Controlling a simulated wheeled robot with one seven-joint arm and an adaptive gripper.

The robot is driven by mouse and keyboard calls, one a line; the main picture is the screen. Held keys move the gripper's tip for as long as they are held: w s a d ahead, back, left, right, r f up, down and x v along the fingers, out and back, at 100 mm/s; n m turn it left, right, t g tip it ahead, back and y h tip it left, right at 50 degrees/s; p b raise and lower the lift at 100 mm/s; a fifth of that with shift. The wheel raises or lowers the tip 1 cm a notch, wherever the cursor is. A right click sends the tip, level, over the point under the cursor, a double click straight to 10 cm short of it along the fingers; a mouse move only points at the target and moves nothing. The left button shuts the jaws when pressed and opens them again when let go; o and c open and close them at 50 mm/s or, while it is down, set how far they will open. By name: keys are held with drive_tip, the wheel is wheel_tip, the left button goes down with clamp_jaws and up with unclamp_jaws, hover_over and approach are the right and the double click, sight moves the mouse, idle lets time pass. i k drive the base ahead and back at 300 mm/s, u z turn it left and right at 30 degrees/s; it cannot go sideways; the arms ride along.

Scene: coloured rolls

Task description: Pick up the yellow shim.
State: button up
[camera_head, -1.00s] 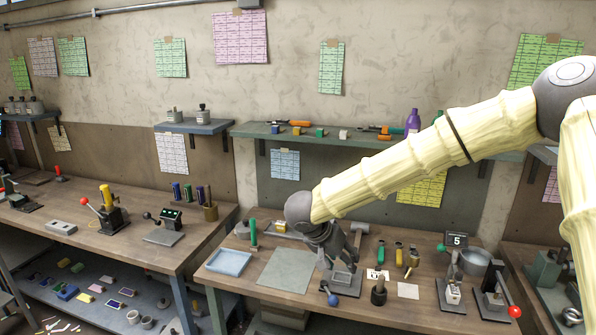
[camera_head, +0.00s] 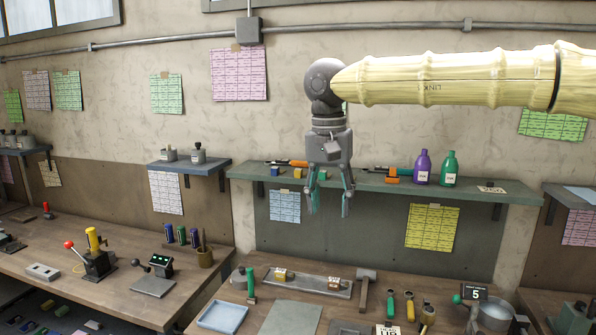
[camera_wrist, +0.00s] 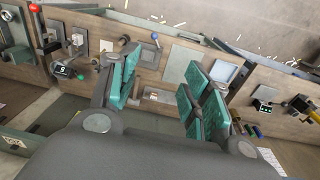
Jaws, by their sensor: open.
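My gripper (camera_head: 329,208) hangs pointing down in front of the wall shelf, well above the bench. Its teal fingers are apart with nothing between them; they also show open in the wrist view (camera_wrist: 158,75). A small yellow block (camera_head: 298,173) sits on the wall shelf, left of my gripper. Another small yellowish block (camera_head: 280,274) lies in a grey tray (camera_head: 308,284) on the bench below. I cannot tell which of these, if either, is the yellow shim.
The wall shelf (camera_head: 380,186) carries a purple bottle (camera_head: 423,167) and a green bottle (camera_head: 449,168). On the bench are a hammer (camera_head: 365,288), a blue tray (camera_head: 222,317) and a metal pot (camera_head: 495,316). The air around my gripper looks clear.

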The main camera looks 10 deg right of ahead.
sight(299, 173)
drive_tip(key=i, duration=1.7)
